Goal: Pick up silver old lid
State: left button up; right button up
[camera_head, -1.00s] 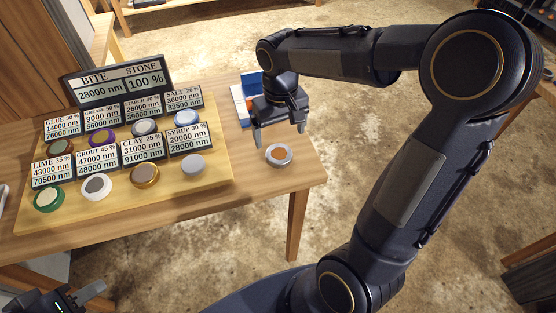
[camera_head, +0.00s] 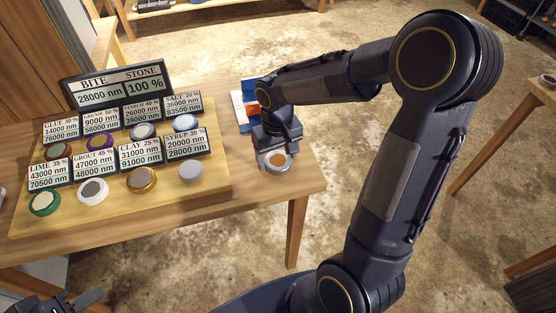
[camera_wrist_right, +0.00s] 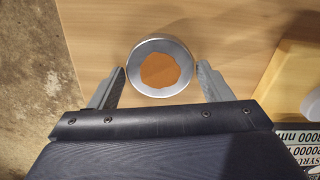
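The silver old lid, a round silver ring with a rusty orange centre, lies on the wooden table near its right end in the head view (camera_head: 277,162). It also shows in the right wrist view (camera_wrist_right: 160,70). My right gripper (camera_wrist_right: 162,66) is open, with one fingertip on each side of the lid, very close to its rim. Whether the fingers touch it I cannot tell. In the head view, my right gripper (camera_head: 276,158) partly hides the lid. My left gripper (camera_head: 88,298) is at the bottom left, away from the table top, mostly cut off.
A wooden board (camera_head: 215,195) left of the lid holds several lids and label signs, with a larger sign (camera_head: 118,85) behind. A blue and white object (camera_head: 242,110) stands behind my right gripper. The table's right edge (camera_head: 318,175) is close to the lid.

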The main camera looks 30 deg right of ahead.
jog(key=c, duration=0.6)
